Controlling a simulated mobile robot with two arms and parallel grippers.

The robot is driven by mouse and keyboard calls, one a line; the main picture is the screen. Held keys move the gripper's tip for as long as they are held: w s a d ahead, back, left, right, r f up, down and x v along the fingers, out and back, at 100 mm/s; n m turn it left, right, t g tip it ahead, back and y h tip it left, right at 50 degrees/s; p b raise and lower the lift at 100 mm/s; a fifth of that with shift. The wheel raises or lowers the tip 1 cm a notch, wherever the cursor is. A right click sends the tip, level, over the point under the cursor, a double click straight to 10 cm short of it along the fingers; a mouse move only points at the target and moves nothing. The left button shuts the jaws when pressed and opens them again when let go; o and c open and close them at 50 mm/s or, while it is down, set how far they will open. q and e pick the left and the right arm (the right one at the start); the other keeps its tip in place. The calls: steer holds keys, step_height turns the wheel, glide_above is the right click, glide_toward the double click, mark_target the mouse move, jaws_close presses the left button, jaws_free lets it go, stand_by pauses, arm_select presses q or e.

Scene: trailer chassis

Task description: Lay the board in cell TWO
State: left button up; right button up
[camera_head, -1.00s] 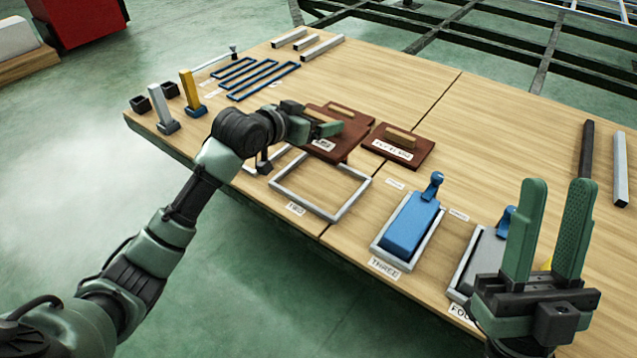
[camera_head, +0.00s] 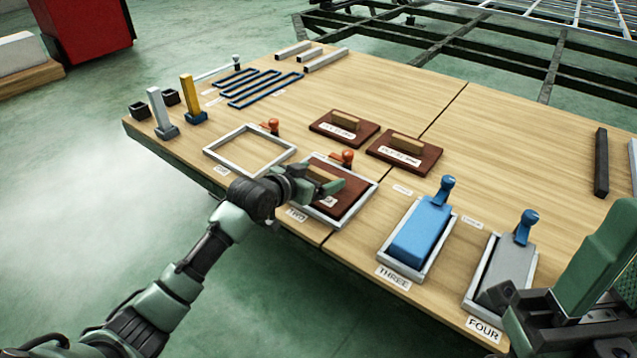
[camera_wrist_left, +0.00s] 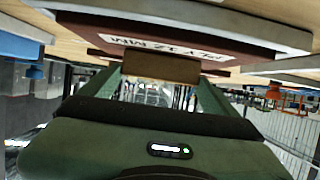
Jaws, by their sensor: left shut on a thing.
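My left gripper (camera_head: 322,189) is shut on the wooden handle (camera_wrist_left: 160,67) of a dark brown board (camera_head: 352,194). The board lies flat inside the outline of the pale frame of cell TWO (camera_head: 359,206); I cannot tell whether it rests on the table. The TWO label (camera_head: 296,214) is partly hidden by my left arm. In the left wrist view the board (camera_wrist_left: 205,37) carries a white label reading PLY 32 MM, with a pale frame edge beside it. My right gripper (camera_head: 600,262) is cut off at the right edge, with one finger clearly showing.
Two similar boards (camera_head: 330,132) (camera_head: 418,161) lie behind cell TWO. An empty frame (camera_head: 208,151) is to its left. An orange clamp (camera_head: 346,157) stands at its back edge. Cell THREE (camera_head: 378,247) holds a blue block and cell FOUR (camera_head: 466,300) a grey one.

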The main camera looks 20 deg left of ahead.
arm_select(q)
steer(key=shift+f, duration=0.25)
steer(key=shift+r, duration=0.1)
steer(key=o, duration=1.5)
steer(key=shift+f, duration=0.25)
steer(key=shift+o, duration=0.2)
steer(key=shift+r, duration=0.1)
